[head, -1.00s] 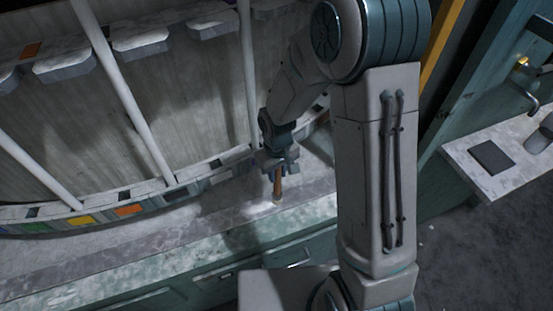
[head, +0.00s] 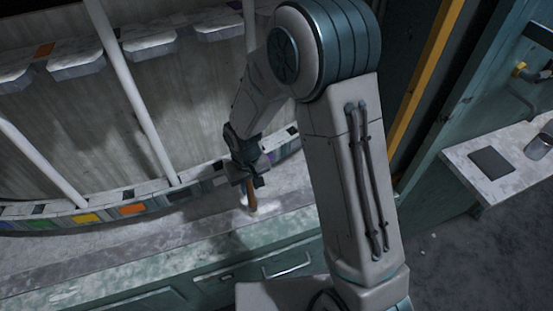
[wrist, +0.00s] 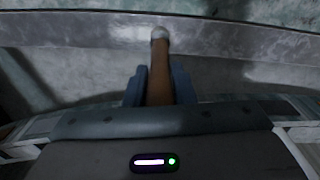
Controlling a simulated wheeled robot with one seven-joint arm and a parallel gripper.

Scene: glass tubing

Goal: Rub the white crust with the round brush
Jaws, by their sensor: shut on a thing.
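My gripper (head: 246,181) is shut on the brown handle of the round brush (head: 251,197). The brush points down over the grey ledge, its pale tip low at the ledge's front part; I cannot tell whether the tip touches. In the wrist view the brush (wrist: 159,75) stands out between the two blue-grey fingers, with its round whitish head (wrist: 159,33) against the ledge. Whitish patches (head: 75,291) lie on the front edge of the counter at the lower left; I cannot tell whether these are the white crust.
A curved rack with coloured tiles (head: 132,209) and white upright poles (head: 133,100) stands behind the ledge. Teal drawers with handles (head: 287,265) are below. A side shelf (head: 475,187) at the right holds a dark pad (head: 491,162) and a metal cup (head: 540,147).

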